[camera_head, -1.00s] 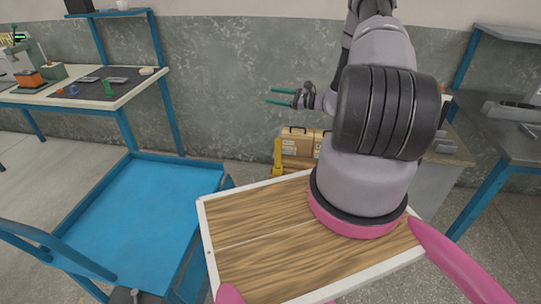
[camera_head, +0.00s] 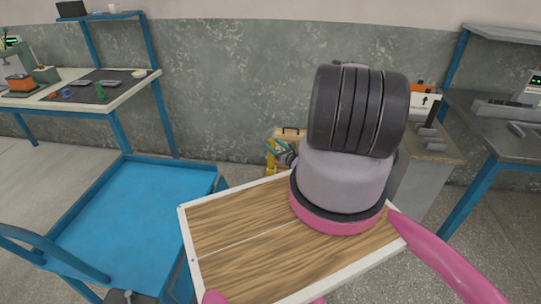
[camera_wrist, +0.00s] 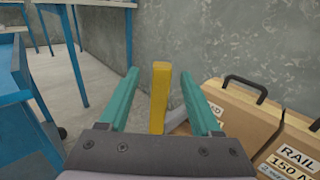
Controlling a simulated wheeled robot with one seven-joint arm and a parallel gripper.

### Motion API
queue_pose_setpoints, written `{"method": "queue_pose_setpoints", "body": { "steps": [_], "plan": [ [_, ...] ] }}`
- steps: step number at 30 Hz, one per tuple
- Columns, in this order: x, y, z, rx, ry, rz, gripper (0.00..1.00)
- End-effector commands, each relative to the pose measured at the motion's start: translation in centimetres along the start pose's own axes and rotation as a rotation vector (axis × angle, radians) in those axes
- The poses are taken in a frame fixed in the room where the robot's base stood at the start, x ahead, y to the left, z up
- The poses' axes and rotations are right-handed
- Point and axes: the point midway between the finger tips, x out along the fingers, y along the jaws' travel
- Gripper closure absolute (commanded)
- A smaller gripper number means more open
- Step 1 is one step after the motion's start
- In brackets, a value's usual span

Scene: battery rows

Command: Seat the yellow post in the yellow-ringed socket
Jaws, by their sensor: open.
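A yellow upright post (camera_wrist: 159,95) shows between the two teal fingers of my gripper (camera_wrist: 160,90) in the wrist view, with clear gaps on both sides. My gripper is open, and its body cuts off the view of the post's lower end. In the head view the yellow post (camera_head: 270,157) is beside a tan case, and my gripper (camera_head: 272,149) is close to it, partly hidden by my arm. I cannot tell how deep the post sits between the fingers. I cannot make out a yellow-ringed socket in either view.
Tan cases (camera_wrist: 246,115) stand close on the right in the wrist view. A blue cart (camera_head: 130,215) is at the left. A bench with a dark mat (camera_head: 88,90) holding small coloured parts stands at the back left. A grey bench (camera_head: 500,125) is at the right.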

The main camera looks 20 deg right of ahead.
Motion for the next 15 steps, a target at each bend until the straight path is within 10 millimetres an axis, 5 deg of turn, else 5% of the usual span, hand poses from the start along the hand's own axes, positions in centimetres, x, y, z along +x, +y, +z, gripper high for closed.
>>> {"method": "queue_pose_setpoints", "body": {
  "steps": [15],
  "plan": [
    [5.6,-0.2,0.4,0.000,0.000,0.002,0.35]
  ]
}}
